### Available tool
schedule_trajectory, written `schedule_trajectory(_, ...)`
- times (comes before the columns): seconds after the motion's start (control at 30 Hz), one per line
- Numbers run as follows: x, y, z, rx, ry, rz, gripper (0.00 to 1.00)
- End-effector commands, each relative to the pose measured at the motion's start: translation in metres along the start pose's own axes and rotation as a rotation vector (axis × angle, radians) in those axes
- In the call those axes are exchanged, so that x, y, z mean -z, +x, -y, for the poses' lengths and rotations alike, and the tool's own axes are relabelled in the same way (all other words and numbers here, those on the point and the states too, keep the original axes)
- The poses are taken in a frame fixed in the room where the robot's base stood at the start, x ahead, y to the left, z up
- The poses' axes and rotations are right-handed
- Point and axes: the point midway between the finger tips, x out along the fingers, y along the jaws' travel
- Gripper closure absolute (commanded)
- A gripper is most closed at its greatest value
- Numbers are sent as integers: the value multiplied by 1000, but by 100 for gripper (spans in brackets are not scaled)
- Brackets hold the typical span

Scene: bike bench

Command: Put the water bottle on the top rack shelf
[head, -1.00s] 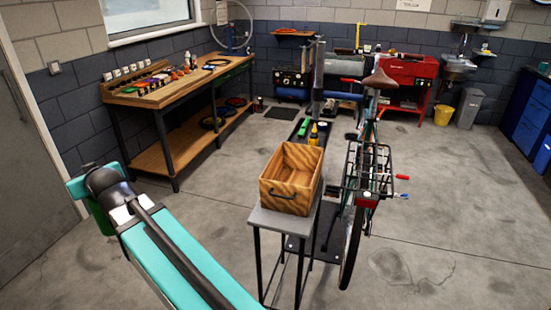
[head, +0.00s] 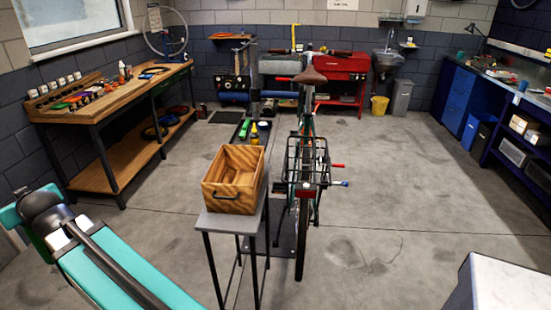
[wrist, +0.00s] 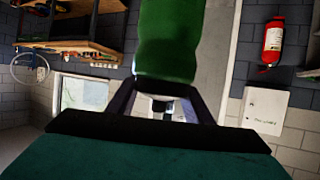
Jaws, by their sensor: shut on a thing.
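The water bottle (wrist: 170,45) is a green, rounded cylinder that fills the top middle of the wrist view. My gripper (wrist: 158,90) is shut on it, with one dark finger on either side. The far end of the bottle is cut off by the frame. In the head view, my arm reaches to the lower left, and a bit of the green bottle (head: 29,238) shows behind my wrist. I cannot make out the top rack shelf for sure in either view.
A wooden crate (head: 233,190) stands on a small grey table, beside a bicycle (head: 308,170) with a rear carrier. A wooden workbench (head: 115,100) is left, a blue bench with shelves (head: 520,125) right. A white surface (head: 515,285) juts in at lower right.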

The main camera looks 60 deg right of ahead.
Motion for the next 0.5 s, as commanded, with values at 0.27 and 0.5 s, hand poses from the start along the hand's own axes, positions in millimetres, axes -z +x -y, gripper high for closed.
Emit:
schedule_trajectory(0.27,-3,-10,-100,-169,69,-3,89)
schedule_trajectory(0.5,-8,-36,-200,-355,146,-2,89)
